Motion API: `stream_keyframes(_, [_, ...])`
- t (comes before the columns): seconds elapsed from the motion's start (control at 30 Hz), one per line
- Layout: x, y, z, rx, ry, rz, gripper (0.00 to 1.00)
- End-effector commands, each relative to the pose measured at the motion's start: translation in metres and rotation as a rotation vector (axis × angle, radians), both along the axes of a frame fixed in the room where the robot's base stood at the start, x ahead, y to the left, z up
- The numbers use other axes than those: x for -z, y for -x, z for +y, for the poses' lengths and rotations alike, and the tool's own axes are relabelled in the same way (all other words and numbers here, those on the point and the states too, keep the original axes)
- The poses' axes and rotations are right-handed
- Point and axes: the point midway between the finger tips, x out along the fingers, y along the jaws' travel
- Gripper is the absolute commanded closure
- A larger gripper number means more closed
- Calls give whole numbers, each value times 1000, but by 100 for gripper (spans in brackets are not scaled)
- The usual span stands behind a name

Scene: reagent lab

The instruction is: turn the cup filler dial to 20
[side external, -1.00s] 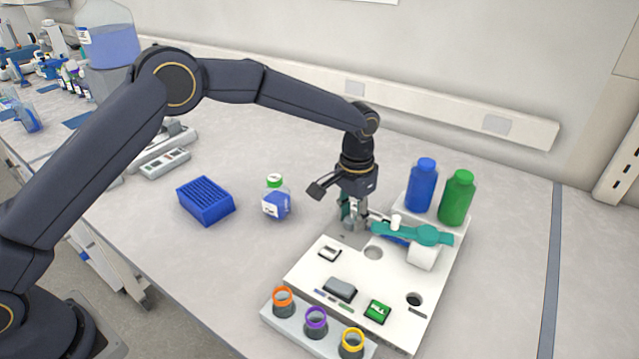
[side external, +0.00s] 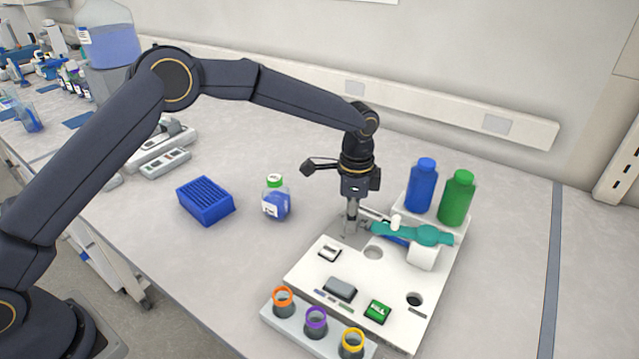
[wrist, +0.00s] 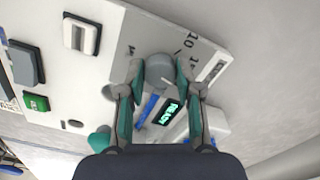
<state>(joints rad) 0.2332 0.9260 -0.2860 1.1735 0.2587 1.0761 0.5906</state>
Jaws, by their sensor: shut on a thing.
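The cup filler dial (wrist: 159,72) is a grey round knob on a grey plate, with printed marks including a 10 beside it in the wrist view. My gripper (wrist: 160,78) is shut on the dial, with one finger on each side. In the side view my gripper (side external: 351,228) points straight down at the grey plate (side external: 347,238) at the back left of the white panel, and mostly hides the dial. A small display (wrist: 168,113) shows READY in green. I cannot tell which mark the dial points to.
The white panel (side external: 310,267) also carries a teal arm (side external: 428,236) close to the right of my gripper. Blue (side external: 422,187) and green (side external: 456,200) bottles stand behind it. A labelled bottle (side external: 276,200) and blue rack (side external: 205,201) stand left, with clear bench between.

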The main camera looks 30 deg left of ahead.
Motion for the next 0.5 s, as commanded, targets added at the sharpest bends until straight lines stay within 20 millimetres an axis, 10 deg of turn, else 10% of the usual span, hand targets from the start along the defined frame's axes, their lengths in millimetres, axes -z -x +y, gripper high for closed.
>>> stream_keyframes(0.5, [0,0,1,79,-1,2,100])
